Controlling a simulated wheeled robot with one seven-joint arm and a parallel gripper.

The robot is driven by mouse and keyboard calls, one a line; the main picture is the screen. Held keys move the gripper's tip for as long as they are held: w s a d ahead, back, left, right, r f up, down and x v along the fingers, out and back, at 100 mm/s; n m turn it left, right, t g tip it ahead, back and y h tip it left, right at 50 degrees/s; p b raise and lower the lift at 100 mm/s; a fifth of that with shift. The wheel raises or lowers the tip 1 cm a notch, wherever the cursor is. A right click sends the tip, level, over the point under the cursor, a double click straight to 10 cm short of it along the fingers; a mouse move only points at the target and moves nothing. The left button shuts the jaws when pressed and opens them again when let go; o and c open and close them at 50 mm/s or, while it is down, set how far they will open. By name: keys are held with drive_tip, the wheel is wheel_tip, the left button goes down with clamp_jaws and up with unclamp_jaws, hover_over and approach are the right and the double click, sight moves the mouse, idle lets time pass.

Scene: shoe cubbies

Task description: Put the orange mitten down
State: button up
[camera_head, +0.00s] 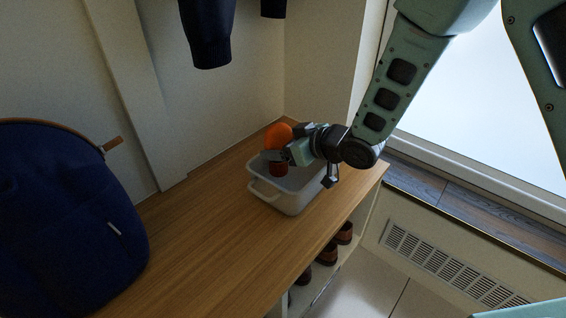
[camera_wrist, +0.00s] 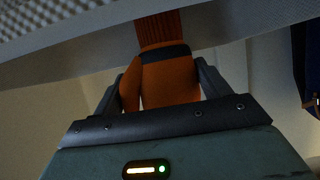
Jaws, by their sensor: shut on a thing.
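The orange mitten (camera_head: 278,134) has a bright orange hand part and a darker red-brown cuff. My gripper (camera_head: 283,153) is shut on it and holds it over the white bin (camera_head: 262,188) on the wooden bench top. The cuff hangs down within the bin's opening. I cannot tell whether it touches the bin's floor. In the wrist view the mitten (camera_wrist: 170,82) sits between the two fingers (camera_wrist: 165,90), with a dark band below its ribbed cuff. My gripper and arm hide part of the bin's right side.
A dark blue backpack (camera_head: 65,215) stands on the left of the bench (camera_head: 190,240). Dark sleeves (camera_head: 208,40) hang above. Brown shoes (camera_head: 328,252) sit in cubbies under the bench. A window is at the right. The bench between backpack and bin is clear.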

drive_tip(key=shift+f+b, duration=0.8)
drive_tip(key=shift+f, duration=1.1)
drive_tip(key=shift+f, duration=0.15)
drive_tip(key=o, duration=1.1)
drive_tip(key=shift+c, duration=0.2)
